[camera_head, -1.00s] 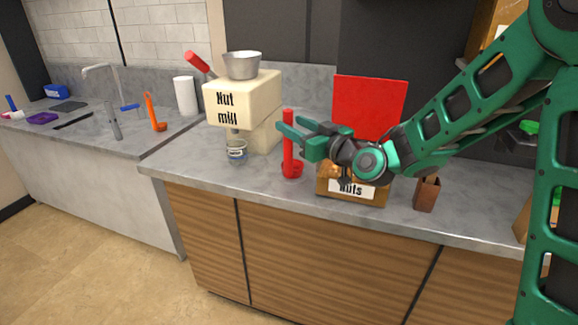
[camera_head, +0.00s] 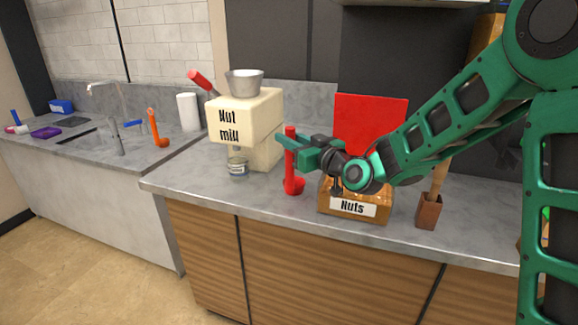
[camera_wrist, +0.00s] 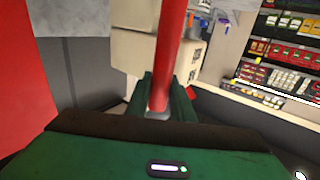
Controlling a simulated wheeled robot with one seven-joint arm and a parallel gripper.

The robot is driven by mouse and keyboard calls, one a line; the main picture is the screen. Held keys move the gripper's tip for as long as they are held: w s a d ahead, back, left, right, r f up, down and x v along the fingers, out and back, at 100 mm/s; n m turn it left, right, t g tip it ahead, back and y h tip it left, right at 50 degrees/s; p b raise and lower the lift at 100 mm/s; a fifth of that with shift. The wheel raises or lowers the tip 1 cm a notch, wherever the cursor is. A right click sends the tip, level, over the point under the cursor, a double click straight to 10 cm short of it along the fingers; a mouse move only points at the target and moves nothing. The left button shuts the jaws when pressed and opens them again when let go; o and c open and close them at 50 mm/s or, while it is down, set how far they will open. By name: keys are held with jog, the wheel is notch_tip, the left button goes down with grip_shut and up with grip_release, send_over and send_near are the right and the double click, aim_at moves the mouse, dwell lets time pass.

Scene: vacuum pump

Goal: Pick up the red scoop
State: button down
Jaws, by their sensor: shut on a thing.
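The red scoop (camera_head: 292,185) stands upright on the counter in the head view, its bowl at the bottom and its handle up. My green gripper (camera_head: 291,143) has its fingers around the upper handle and is shut on it. In the wrist view the red handle (camera_wrist: 168,60) runs between my two fingers (camera_wrist: 160,105). The scoop's bowl is hidden in the wrist view. From the head view I cannot tell whether the bowl touches the counter.
The Nuts box (camera_head: 352,207) with a red lid (camera_head: 368,122) is right of the scoop. The nut mill (camera_head: 247,125) and a small jar (camera_head: 238,165) are to its left. A brown holder (camera_head: 429,212) stands further right. An orange scoop (camera_head: 157,132) is by the sink.

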jog(key=shift+r, duration=0.15)
notch_tip(320, 180, up, 18)
dwell(0.4)
dwell(0.4)
